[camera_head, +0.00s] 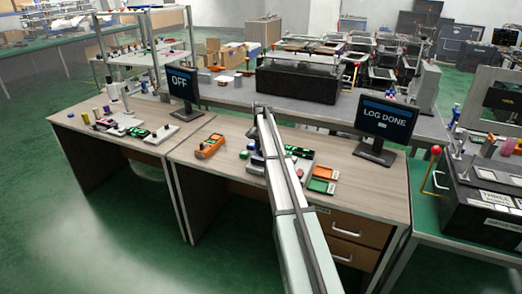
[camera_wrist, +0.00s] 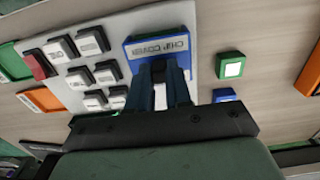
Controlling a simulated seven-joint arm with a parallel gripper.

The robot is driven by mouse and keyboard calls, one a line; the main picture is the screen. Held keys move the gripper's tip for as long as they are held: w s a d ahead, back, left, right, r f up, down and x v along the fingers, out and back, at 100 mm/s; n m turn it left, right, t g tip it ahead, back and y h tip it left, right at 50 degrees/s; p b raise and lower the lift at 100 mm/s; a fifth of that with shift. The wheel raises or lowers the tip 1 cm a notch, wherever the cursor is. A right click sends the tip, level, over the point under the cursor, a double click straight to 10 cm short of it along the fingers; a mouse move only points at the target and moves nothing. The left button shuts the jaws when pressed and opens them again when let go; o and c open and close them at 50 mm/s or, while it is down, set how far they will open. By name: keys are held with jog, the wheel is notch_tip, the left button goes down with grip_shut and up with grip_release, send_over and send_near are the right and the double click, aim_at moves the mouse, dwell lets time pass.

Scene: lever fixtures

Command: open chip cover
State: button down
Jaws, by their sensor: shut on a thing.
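The chip cover (camera_wrist: 160,46) is a blue block with a pale label reading "CHIP COVER", upside down in the wrist view. It sits at the edge of a light grey panel (camera_wrist: 110,28). My gripper (camera_wrist: 160,72) is at the cover's near side, its two dark blue fingers close together and shut on it. The fingers hide the part they grip. The cover looks shut, though its hinge side is unclear. In the head view my arm crosses the panel (camera_head: 306,158) and hides the cover and the fingertips.
On the panel are several white keys (camera_wrist: 75,78) and a red one (camera_wrist: 38,64). A green cube (camera_wrist: 231,65) and a blue one (camera_wrist: 224,95) lie right of it. Orange and green trays (camera_head: 322,180), an orange device (camera_head: 209,146) and a "LOG DONE" monitor (camera_head: 387,119) share the desk.

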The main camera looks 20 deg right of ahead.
jog(key=w+d, duration=0.5)
jog(key=shift+w+d, duration=0.35)
jog(key=shift+w, duration=0.05)
jog(key=c, duration=1)
grip_release()
jog(key=shift+s, duration=0.1)
jog(key=shift+c, duration=0.2)
notch_tip(320, 180, up, 14)
jog(key=shift+a+f, duration=0.1)
